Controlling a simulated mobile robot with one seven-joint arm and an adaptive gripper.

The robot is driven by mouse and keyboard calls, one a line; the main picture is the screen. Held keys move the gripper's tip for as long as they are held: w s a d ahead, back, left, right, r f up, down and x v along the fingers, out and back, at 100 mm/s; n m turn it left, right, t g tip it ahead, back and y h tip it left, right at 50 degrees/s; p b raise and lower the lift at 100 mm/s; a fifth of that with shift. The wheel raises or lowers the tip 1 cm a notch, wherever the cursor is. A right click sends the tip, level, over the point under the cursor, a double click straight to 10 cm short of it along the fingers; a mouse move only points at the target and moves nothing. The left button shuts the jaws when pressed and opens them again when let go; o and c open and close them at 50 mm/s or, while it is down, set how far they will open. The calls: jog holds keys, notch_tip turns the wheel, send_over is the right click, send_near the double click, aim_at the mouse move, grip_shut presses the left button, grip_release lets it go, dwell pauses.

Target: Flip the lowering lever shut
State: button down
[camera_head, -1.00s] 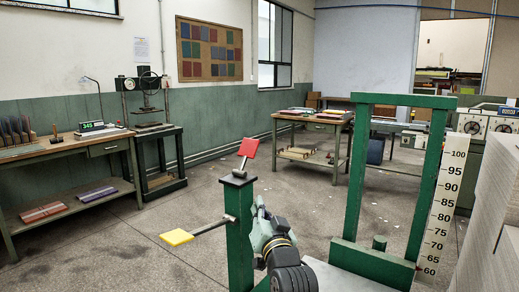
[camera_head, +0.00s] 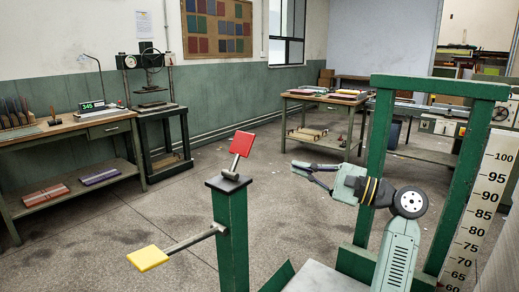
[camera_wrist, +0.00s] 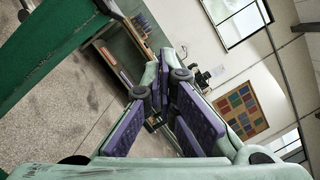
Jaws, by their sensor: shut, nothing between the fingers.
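A green post (camera_head: 231,235) stands at the centre of the head view and carries two levers. The red-paddled lever (camera_head: 242,144) points up and slightly right from its top. The yellow-paddled lever (camera_head: 148,258) sticks out to the left from its side. I cannot tell which of the two is the lowering lever. My gripper (camera_head: 308,174) is to the right of the post, apart from both levers, pointing left. It is shut and empty, and its purple finger pads show in the wrist view (camera_wrist: 166,95). Neither lever shows clearly in the wrist view.
A green frame (camera_head: 375,165) stands at right beside my arm, with a numbered scale (camera_head: 475,215) next to it. A workbench (camera_head: 70,130) and a press (camera_head: 150,100) line the left wall. Another table (camera_head: 325,100) stands behind. The floor left of the post is clear.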

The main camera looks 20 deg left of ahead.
aim_at(245, 148)
jog(key=s+a+r+p, duration=0.2)
jog(key=a+r+p, duration=0.1)
jog(key=a, duration=0.8)
jog(key=shift+r+p, duration=0.3)
jog(key=shift+p, duration=0.25)
jog(key=shift+r, duration=0.1)
jog(key=shift+s+r+n, duration=0.15)
jog(key=shift+n, duration=0.25)
jog(key=shift+s+a+r+n, duration=0.1)
jog(key=shift+r+n, duration=0.15)
jog(key=shift+n, duration=0.25)
jog(key=shift+s+a+r+n+g+h+p, duration=0.15)
jog(key=shift+s+r+n+g+h+p, duration=0.3)
jog(key=shift+n, duration=0.65)
jog(key=shift+s+a+r+n+h, duration=0.2)
jog(key=shift+s+r+n, duration=0.25)
jog(key=shift+n, duration=0.45)
jog(key=shift+s+a+r+n+h, duration=0.15)
jog(key=shift+s+r+n, duration=0.3)
jog(key=shift+n, duration=0.45)
